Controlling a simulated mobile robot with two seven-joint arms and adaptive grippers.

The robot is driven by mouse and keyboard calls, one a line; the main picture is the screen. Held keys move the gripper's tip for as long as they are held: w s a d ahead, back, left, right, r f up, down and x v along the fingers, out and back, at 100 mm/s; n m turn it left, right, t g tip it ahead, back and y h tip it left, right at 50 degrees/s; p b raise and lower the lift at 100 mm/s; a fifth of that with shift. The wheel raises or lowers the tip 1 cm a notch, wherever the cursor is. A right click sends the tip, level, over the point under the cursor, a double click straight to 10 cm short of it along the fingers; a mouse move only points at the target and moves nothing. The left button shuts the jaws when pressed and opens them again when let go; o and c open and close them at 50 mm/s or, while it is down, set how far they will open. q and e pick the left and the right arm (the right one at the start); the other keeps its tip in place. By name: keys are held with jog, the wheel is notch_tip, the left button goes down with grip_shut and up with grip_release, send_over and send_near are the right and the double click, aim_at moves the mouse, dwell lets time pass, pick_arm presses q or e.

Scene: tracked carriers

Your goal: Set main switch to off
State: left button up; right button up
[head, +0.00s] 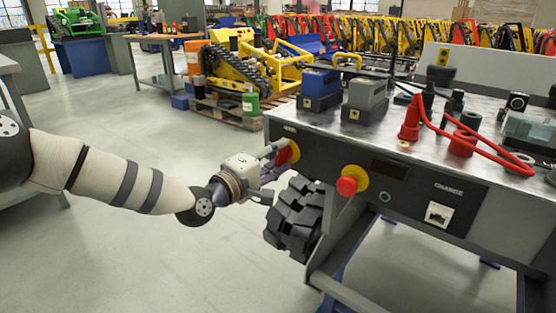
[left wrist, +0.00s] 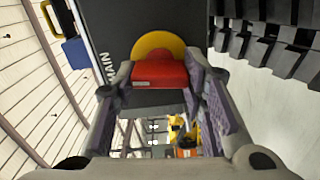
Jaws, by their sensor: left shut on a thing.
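The main switch (head: 295,152) is a red handle on a round yellow plate at the left end of the bench's dark front panel. In the left wrist view, the red handle (left wrist: 160,74) lies between the purple-grey finger pads, below the yellow plate (left wrist: 158,42) and beside the word MAIN. My left gripper (head: 278,160) is shut on this handle, and it also shows in the left wrist view (left wrist: 161,80). The gripper partly hides the switch in the head view. My right gripper is not in view.
A red push button (head: 347,186) on a yellow plate sits to the right on the same panel. A black chunky tyre or track (head: 294,215) stands just below the gripper. Battery-like blocks (head: 364,98) and a red cable (head: 475,140) lie on the bench top. The floor at left is open.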

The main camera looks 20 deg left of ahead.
pick_arm(q)
jog(key=shift+f+n, duration=0.1)
jog(key=shift+n, duration=0.5)
jog(key=shift+b, duration=0.3)
jog(key=o, duration=1.2)
jog(key=shift+c, duration=0.2)
jog(key=v, duration=1.2)
